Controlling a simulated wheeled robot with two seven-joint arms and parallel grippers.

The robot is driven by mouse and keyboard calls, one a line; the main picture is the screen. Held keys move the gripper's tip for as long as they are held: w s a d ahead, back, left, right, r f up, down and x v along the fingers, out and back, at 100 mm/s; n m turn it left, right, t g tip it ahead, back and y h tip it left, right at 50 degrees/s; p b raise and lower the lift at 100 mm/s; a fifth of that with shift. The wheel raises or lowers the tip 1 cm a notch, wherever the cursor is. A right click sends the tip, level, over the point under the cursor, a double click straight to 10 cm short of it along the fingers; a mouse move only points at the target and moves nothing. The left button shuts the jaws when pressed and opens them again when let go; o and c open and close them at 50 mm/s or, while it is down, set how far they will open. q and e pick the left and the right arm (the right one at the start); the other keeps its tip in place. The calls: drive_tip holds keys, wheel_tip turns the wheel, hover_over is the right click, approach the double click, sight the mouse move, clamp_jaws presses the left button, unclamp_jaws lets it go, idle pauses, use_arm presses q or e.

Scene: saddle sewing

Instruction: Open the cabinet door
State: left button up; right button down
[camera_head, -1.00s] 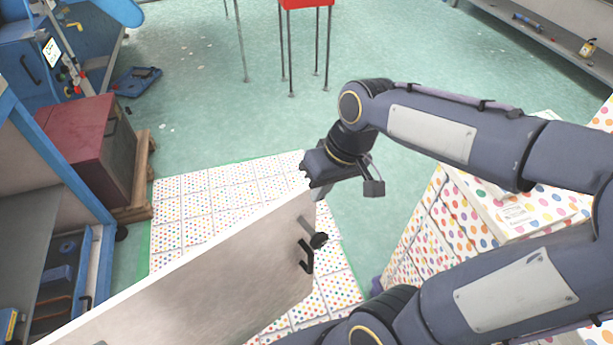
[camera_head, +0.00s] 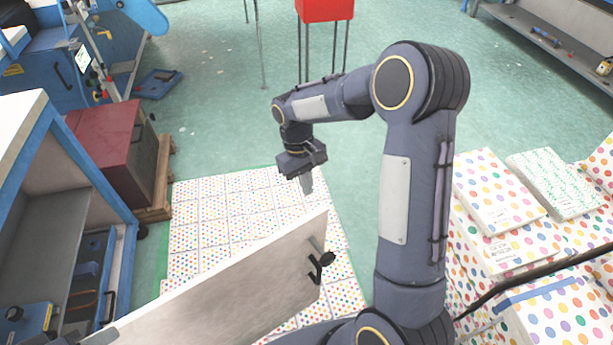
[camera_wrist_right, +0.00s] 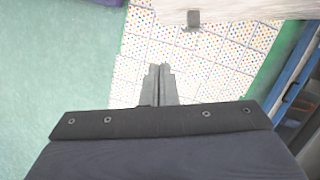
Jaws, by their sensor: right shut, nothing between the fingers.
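The cabinet door (camera_head: 225,285) is a pale panel that stands swung out from the cabinet (camera_head: 65,180) at the left. A black handle (camera_head: 321,266) is on its near face, close to its free end. My right gripper (camera_head: 308,188) is beyond the top edge of the door, near its free end, pointing down. In the right wrist view its two fingers (camera_wrist_right: 161,80) are together with nothing between them. The door (camera_wrist_right: 230,8) shows there at the top, apart from the fingers. My left gripper is not in view.
Dotted mats (camera_head: 235,205) cover the floor beneath the door. A dark red cabinet (camera_head: 110,145) stands on a wooden pallet at the left. Stacked dotted boxes (camera_head: 495,205) are at the right. A red stool (camera_head: 325,8) stands at the back. Green floor between is clear.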

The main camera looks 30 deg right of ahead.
sight(319, 210)
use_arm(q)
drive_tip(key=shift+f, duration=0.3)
use_arm(e)
drive_tip(key=s+f, duration=0.4)
drive_tip(key=s, duration=0.1)
drive_tip(key=shift+d+f, duration=0.3)
drive_tip(key=shift+d, duration=0.05)
